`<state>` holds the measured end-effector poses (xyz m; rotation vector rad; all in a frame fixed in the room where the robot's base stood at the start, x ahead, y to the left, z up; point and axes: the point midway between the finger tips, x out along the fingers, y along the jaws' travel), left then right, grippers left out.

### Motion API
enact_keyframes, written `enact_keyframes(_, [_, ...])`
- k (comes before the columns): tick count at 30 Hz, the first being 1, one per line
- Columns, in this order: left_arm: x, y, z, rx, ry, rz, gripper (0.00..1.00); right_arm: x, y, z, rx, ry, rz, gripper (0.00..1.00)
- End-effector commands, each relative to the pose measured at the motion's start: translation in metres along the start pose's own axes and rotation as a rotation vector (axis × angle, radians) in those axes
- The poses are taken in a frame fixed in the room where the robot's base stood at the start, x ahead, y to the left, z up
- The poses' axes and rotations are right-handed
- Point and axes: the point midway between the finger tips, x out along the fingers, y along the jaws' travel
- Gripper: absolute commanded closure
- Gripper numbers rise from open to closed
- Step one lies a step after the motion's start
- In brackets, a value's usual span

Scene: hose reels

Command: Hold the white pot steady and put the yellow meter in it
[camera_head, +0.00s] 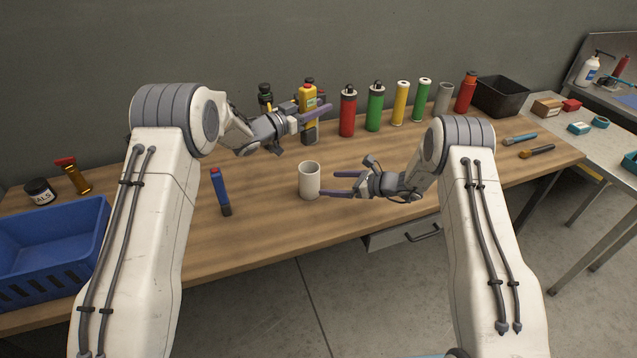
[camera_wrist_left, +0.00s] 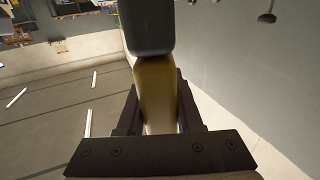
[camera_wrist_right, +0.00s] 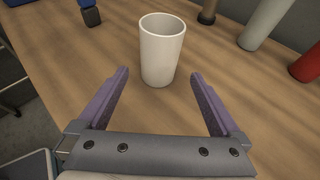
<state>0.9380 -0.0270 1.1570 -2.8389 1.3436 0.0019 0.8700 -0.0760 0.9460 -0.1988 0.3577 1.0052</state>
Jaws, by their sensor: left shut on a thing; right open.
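The white pot (camera_head: 310,181) stands upright on the wooden workbench, and its open mouth shows in the right wrist view (camera_wrist_right: 161,50). My right gripper (camera_head: 338,184) is open just right of the pot. In the right wrist view its fingers (camera_wrist_right: 160,95) point toward the pot, which is ahead of them and centred in the gap. My left gripper (camera_head: 318,112) is shut on the yellow meter (camera_head: 307,97), upright with a dark lower end, behind the pot. In the left wrist view the meter (camera_wrist_left: 156,88) is between the fingers (camera_wrist_left: 155,110); part of it is hidden.
A blue and black tool (camera_head: 220,191) stands left of the pot. Several coloured cylinders, including a red one (camera_head: 348,113) and a green one (camera_head: 375,108), line the back. A blue crate (camera_head: 50,245) is at left, a black bin (camera_head: 502,97) at back right. Bench around the pot is clear.

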Motion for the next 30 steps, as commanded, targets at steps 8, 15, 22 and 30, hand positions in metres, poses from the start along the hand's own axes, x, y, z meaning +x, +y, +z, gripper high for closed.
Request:
enact_keyframes(8, [0.0,0.0,-0.001,0.0,0.001,0.0,1.0,0.056,0.002,0.0,-0.004,0.0,0.005,0.0])
enact_keyframes(15, [0.0,0.0,-0.001,0.0,0.001,0.0,1.0,0.087,0.001,0.0,-0.003,0.001,0.003,0.0])
enact_keyframes(22, [0.0,0.0,-0.001,0.0,0.001,0.0,1.0,0.096,0.001,0.001,-0.001,0.0,0.002,0.0])
enact_keyframes(30, [0.0,0.0,-0.001,0.0,0.001,0.0,1.0,0.096,0.001,0.0,-0.002,0.001,0.002,0.27])
